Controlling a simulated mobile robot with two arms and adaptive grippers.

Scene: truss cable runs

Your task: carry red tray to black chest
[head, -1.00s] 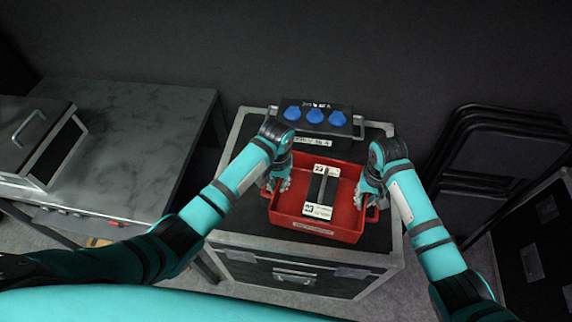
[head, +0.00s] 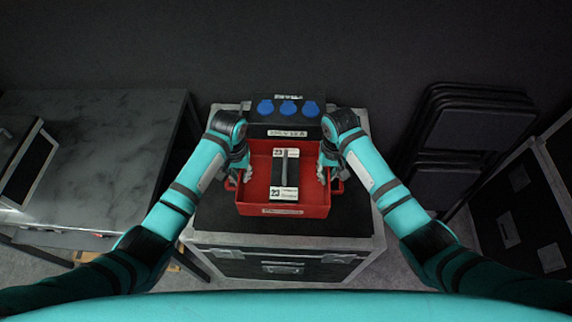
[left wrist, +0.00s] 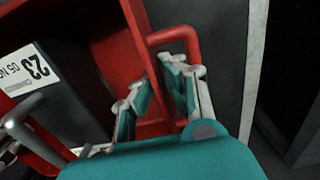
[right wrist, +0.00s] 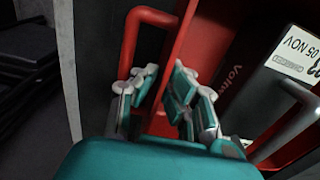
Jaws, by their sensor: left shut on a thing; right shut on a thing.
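The red tray (head: 318,206) is over the top of the black chest (head: 348,222); I cannot tell whether it rests on it or hangs just above. A black case with a handle and white labels (head: 268,181) lies in the tray. My left gripper (head: 239,172) is shut on the tray's left side, and my right gripper (head: 329,172) on its right side. In the left wrist view the fingers (left wrist: 160,98) straddle the tray's wall beside a red handle (left wrist: 176,35). The right wrist view shows the fingers (right wrist: 163,98) likewise beside the other handle (right wrist: 150,17).
A black box with blue sockets (head: 290,126) stands at the back of the chest, close behind the tray. A dark marbled table (head: 110,150) is at the left. Folded black chairs (head: 465,140) and another black case (head: 520,220) are at the right.

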